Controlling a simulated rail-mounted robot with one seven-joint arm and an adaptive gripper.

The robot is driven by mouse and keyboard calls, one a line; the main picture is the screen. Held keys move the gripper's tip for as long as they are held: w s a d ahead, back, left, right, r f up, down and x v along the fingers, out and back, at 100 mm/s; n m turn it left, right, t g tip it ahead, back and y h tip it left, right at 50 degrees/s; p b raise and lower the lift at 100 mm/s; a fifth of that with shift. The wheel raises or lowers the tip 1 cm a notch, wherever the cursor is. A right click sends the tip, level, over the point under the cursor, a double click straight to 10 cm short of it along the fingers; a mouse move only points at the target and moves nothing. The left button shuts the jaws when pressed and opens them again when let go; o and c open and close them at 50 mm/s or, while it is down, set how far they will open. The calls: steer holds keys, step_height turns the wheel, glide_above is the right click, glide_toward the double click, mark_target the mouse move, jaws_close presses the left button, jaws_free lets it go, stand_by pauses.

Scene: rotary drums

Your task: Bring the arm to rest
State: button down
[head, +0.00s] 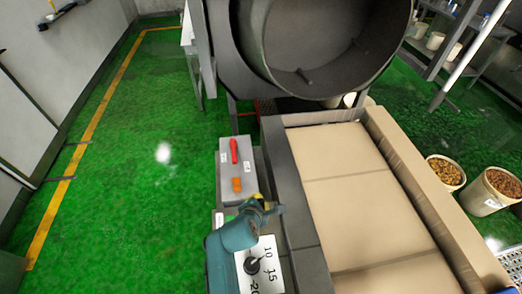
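My arm (232,250) is teal and reaches up from the bottom middle of the head view. At its end my gripper (273,208) has yellow and dark parts. It is over the edge between the grey control box and the dark frame of the tray. Its fingers are small and partly hidden, so I cannot tell whether they are open or shut, or whether they touch anything. I see nothing held in it.
A large drum (310,50) stands behind a tray (290,190). Buckets (440,180) stand at right. Green floor (130,160) at left is clear.

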steer(key=shift+d, duration=0.85)
steer(key=d+r+m+t, duration=0.3)
steer(key=r+m, duration=0.1)
steer(key=r, duration=0.9)
steer(key=d+r+m+t, duration=0.3)
steer(key=r, duration=1)
steer(key=s+a+r+m+t+y, duration=0.1)
steer(key=s+r+m+t, duration=0.3)
steer(key=s+r+m, duration=0.6)
steer(key=s+r+m+t+y, duration=0.1)
steer(key=s+r+m+t, duration=0.35)
steer(key=r, duration=0.95)
step_height(320, 180, up, 12)
steer(key=s+m+g+p, duration=0.1)
steer(key=m+p, duration=0.2)
steer(key=p, duration=0.9)
steer(key=shift+s+r, duration=0.15)
steer(key=shift+s, duration=0.25)
